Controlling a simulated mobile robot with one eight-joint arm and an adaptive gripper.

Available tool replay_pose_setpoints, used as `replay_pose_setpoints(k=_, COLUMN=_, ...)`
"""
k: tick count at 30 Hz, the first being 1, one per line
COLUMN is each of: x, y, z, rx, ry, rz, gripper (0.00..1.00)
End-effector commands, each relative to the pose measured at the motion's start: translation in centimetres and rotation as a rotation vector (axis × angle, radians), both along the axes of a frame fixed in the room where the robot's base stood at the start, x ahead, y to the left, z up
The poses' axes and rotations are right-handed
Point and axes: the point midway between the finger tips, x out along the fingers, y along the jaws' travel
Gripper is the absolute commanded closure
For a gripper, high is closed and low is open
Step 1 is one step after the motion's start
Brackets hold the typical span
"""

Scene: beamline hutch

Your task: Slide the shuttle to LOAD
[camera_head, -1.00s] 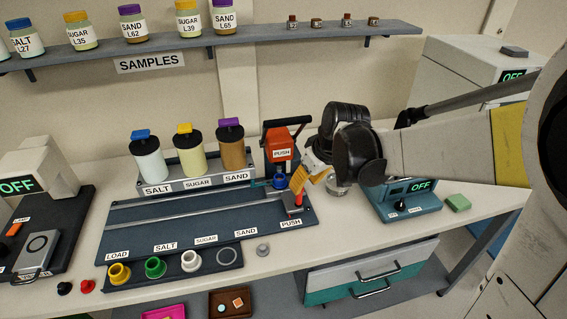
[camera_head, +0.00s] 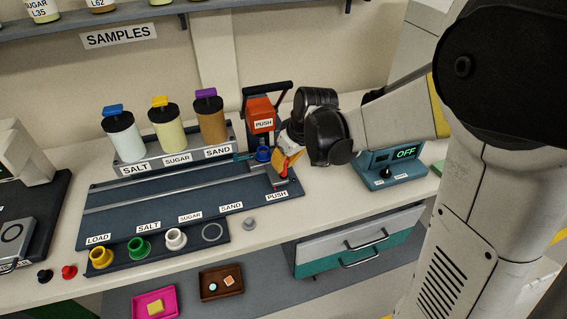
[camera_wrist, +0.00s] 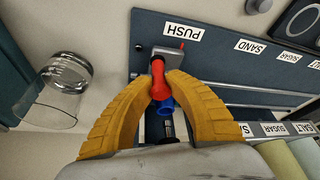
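The shuttle (camera_wrist: 154,57) is a grey block with an upright red handle (camera_wrist: 158,84), at the right end of the rail (camera_head: 180,189) by the PUSH label (camera_head: 277,196). The red handle also shows in the head view (camera_head: 281,180). The LOAD label (camera_head: 98,239) is at the board's left end. My gripper (camera_wrist: 161,82) has its yellow fingers on either side of the red handle, tips close against it; it appears shut on it. A blue cup (camera_wrist: 166,106) is just behind the handle, partly hidden by the fingers.
Salt, sugar and sand dispensers (camera_head: 165,129) stand behind the rail. Yellow, green and white cups (camera_head: 139,247) stand in front. An orange-headed press (camera_head: 262,112) is behind the shuttle. The rail left of the shuttle looks clear.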

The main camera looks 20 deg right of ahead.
Motion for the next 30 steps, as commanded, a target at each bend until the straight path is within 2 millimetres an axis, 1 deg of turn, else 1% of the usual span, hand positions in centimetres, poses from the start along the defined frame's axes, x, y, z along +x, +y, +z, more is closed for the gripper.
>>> replay_pose_setpoints(k=5, x=0.0, y=0.5, z=0.0, rx=0.001, ry=0.000, rz=0.000, gripper=1.00)
replay_pose_setpoints(k=8, x=0.0, y=1.6, z=0.0, rx=0.001, ry=0.000, rz=0.004, gripper=1.00)
replay_pose_setpoints(k=11, x=0.0, y=3.2, z=0.0, rx=0.001, ry=0.001, rz=0.005, gripper=1.00)
replay_pose_setpoints(k=14, x=-0.1, y=5.4, z=0.0, rx=0.000, ry=0.003, rz=0.006, gripper=1.00)
replay_pose_setpoints(k=17, x=-0.1, y=8.0, z=0.0, rx=-0.001, ry=0.003, rz=0.007, gripper=1.00)
replay_pose_setpoints(k=30, x=-0.1, y=20.3, z=0.0, rx=0.000, ry=0.003, rz=0.006, gripper=1.00)
